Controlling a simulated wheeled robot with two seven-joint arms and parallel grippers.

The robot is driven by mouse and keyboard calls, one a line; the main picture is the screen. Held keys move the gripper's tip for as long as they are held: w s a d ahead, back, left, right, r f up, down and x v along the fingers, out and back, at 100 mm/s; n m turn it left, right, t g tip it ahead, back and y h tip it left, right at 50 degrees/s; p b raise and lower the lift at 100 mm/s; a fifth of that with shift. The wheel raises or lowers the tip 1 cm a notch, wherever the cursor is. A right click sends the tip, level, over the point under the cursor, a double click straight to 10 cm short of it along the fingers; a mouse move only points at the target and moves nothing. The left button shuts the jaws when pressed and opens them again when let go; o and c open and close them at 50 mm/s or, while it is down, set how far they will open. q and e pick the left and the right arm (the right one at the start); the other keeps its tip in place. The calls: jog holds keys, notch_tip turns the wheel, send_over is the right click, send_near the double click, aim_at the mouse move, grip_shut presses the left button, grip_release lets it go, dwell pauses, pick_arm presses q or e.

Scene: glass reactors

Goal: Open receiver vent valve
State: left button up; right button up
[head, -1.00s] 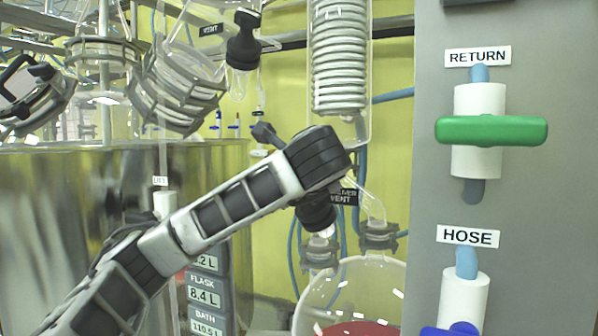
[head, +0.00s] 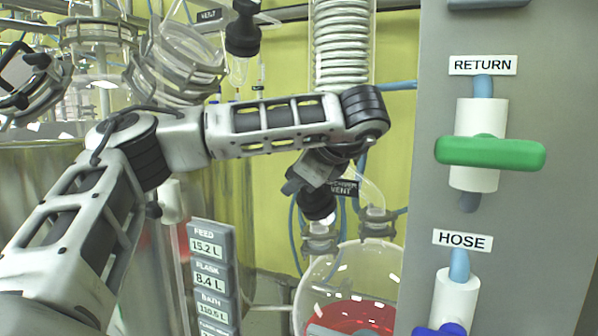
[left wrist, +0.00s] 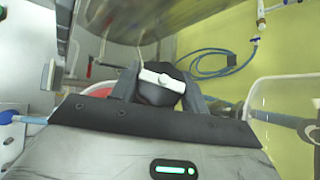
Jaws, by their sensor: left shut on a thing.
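My left gripper (head: 306,184) reaches down to the knob from above and is partly hidden by my wrist. In the left wrist view, my left gripper (left wrist: 160,80) has its two dark fingers on either side of the black knob (left wrist: 158,95), which carries a white bar (left wrist: 162,78). It is shut on the knob. My right gripper is not in view.
A grey panel (head: 545,230) at right carries the green RETURN handle (head: 490,152) and the blue HOSE handle (head: 440,330). A coiled glass condenser (head: 343,45) hangs above my wrist. Another black vent knob (head: 243,28) is upper left. A readout panel (head: 212,270) stands lower left.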

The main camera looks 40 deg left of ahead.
pick_arm(q)
jog(key=shift+n+g, duration=0.4)
jog(key=shift+n, duration=0.1)
jog(key=shift+d+f+h, duration=0.1)
jog(key=shift+h, duration=0.2)
jog(key=o, duration=1)
jog(key=w+b+v, duration=0.1)
jog(key=v, duration=0.6)
jog(key=shift+s+d+r, duration=0.2)
jog(key=shift+s, duration=0.2)
